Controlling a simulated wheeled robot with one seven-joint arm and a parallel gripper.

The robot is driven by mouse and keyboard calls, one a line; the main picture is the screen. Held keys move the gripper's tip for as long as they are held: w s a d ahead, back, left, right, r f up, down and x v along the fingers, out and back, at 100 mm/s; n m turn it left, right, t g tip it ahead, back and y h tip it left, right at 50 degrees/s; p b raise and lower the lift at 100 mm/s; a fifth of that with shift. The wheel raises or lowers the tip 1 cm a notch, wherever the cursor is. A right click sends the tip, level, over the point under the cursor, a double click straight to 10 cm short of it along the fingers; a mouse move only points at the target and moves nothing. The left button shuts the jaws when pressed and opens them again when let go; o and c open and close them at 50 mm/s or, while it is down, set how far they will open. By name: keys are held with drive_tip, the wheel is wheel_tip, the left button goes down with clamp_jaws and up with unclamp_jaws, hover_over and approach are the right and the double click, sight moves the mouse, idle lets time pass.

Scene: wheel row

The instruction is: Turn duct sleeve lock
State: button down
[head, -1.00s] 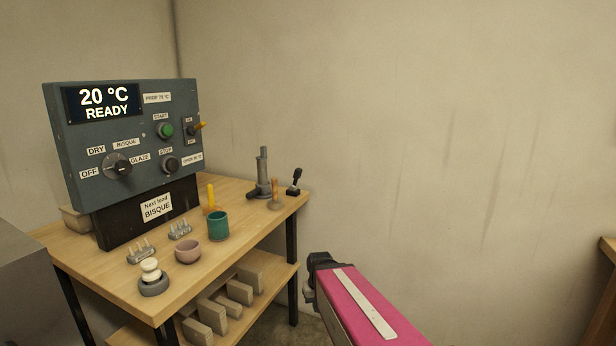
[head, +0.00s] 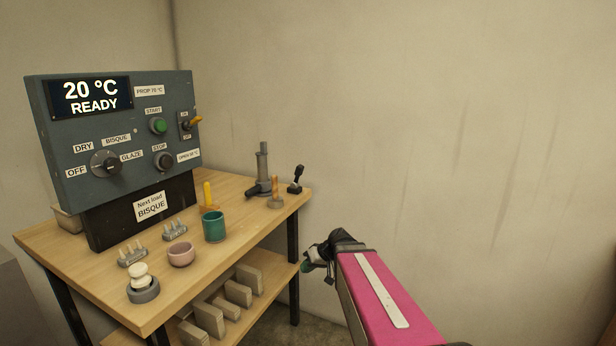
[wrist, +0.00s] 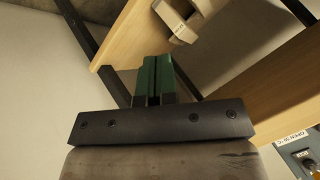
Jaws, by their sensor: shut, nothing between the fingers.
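I cannot pick out a duct sleeve lock for certain in either view. A grey upright cylinder with a side piece (head: 262,165) stands at the back right corner of the wooden table. A small black lever on a base (head: 296,180) stands to its right. My gripper (head: 308,267) is right of the table and lower than its top, touching nothing that I can see. In the wrist view its green fingers (wrist: 153,77) are together with nothing between them.
The wooden table (head: 235,268) carries a control panel (head: 125,125) reading "20 °C READY", a green cup (head: 214,227), a pink bowl (head: 180,254) and small pieces. Pale blocks (head: 238,291) stand on its lower shelf. The wall (head: 430,130) at right is bare, with free room before it.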

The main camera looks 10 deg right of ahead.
drive_tip(key=w+d+r+n+t+y, duration=0.3)
drive_tip(key=w+d+r+t+y, duration=0.15)
drive_tip(key=w+r, duration=0.55)
drive_tip(key=t+y, duration=0.2)
drive_tip(key=t, duration=0.6)
approach(298, 176)
drive_tip(key=w+a+r, duration=0.2)
drive_tip(key=w+r, duration=0.1)
drive_tip(key=w, duration=0.2)
drive_tip(key=shift+w+a+r+n, duration=0.2)
drive_tip(key=shift+a+r+n, duration=0.15)
drive_tip(key=shift+r+n, duration=0.05)
